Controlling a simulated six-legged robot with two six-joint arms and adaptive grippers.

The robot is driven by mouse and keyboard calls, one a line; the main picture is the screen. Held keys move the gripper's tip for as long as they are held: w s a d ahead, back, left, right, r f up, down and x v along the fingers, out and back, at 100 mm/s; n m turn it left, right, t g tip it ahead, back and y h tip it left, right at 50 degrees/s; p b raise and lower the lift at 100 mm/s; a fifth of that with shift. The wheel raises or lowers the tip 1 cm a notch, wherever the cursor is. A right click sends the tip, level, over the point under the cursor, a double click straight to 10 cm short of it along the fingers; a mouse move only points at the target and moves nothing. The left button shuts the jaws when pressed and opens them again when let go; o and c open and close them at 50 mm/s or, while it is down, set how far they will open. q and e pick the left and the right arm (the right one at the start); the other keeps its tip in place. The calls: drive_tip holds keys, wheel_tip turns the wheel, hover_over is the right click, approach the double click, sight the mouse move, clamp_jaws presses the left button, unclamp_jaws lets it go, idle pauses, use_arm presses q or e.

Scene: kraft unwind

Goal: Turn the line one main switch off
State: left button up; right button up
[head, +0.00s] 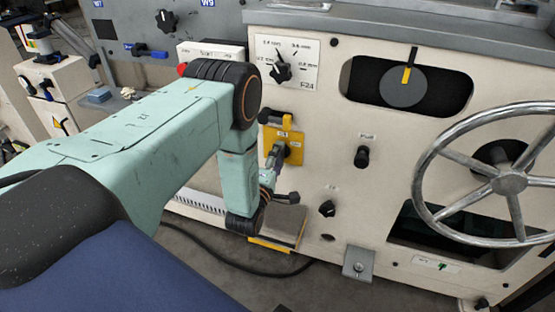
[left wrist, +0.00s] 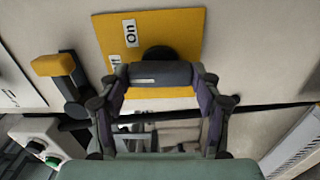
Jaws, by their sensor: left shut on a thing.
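The main switch sits on a yellow plate (head: 296,146) low on the cream machine front, left of the handwheel. In the left wrist view the plate (left wrist: 180,30) carries an "On" label (left wrist: 130,33) and a second label, partly hidden, reading like "Off". A dark grey switch handle (left wrist: 160,73) lies across the picture in front of a round black hub, its left end beside the partly hidden label. My left gripper (left wrist: 160,82) is shut on this handle, a finger at each end. In the head view my left gripper (head: 273,157) is at the plate, partly hidden by my arm.
A yellow-topped black lever (head: 287,121) stands close above the plate; it also shows in the left wrist view (left wrist: 55,66). A rotary selector (head: 281,71) is above. A black knob (head: 362,157) and a large metal handwheel (head: 508,181) are to the right. A dark cable lies on the floor.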

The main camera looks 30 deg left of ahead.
use_arm(q)
drive_tip(key=shift+f+n, duration=0.1)
drive_tip(key=shift+n, duration=0.3)
drive_tip(key=o, duration=1.2)
drive_tip(key=shift+c, duration=0.2)
drive_tip(key=v, duration=1.2)
drive_tip(key=x, duration=1.2)
drive_tip(key=shift+s, duration=0.1)
